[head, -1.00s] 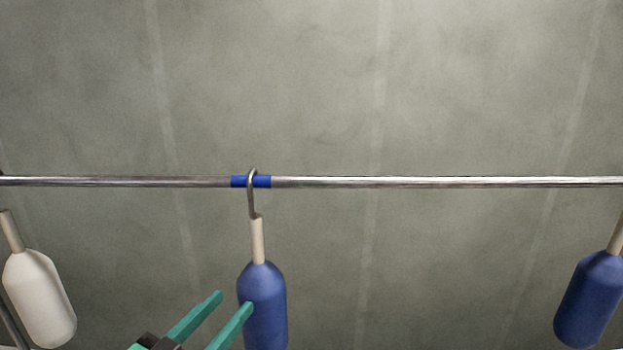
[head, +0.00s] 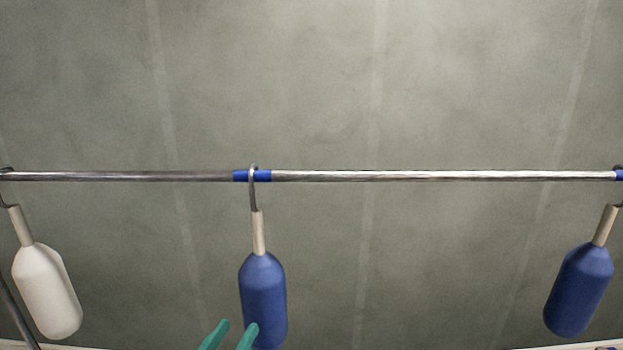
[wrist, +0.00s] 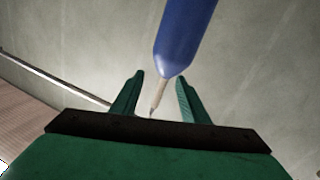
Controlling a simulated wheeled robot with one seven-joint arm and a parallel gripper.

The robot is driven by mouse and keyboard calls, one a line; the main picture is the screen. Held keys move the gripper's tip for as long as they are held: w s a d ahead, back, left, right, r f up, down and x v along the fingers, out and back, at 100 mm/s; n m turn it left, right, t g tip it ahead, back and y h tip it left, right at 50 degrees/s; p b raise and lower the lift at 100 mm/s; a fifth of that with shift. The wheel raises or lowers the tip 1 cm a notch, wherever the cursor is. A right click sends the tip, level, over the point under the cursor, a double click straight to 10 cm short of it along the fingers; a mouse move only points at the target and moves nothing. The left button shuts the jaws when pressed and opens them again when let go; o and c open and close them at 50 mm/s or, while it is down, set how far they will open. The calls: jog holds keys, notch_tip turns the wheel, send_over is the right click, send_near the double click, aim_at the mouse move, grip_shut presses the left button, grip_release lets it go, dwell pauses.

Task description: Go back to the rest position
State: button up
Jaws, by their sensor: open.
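My gripper (head: 232,336) shows only its two green fingertips at the bottom of the head view, in front of the lower part of the middle blue fender. It is open, with nothing between the fingers. The middle blue fender (head: 263,288) hangs upright by a hook from the metal rail (head: 420,176), at a blue band on the rail. In the wrist view both fingers of my gripper (wrist: 160,90) stand apart, and the blue fender (wrist: 183,42) with its pale neck appears beyond them. The rest of my arm is out of the head view.
A white fender (head: 46,290) hangs at the left and another blue fender (head: 579,290) at the right, both from the rail. A grey wall (head: 310,80) stands behind. The rail stretches between the fenders with free room beneath it.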

jog(key=s+d+f+n+g+y, duration=0.15)
jog(key=s+f, duration=0.25)
jog(key=f, duration=0.4)
jog(key=s+d+f+n+y, duration=0.2)
jog(key=s+f, duration=0.1)
jog(key=f, duration=0.5)
jog(key=s+d+f+n+y, duration=0.15)
jog(key=s+f, duration=0.25)
jog(key=f, duration=0.4)
jog(key=s+d+f+m, duration=0.1)
jog(key=s+d, duration=0.3)
jog(key=s, duration=0.7)
jog(key=s+d+f+m, duration=0.2)
jog(key=s+d, duration=0.3)
jog(key=s, duration=0.7)
jog(key=shift+d+f+m, duration=0.2)
jog(key=shift+m, duration=0.2)
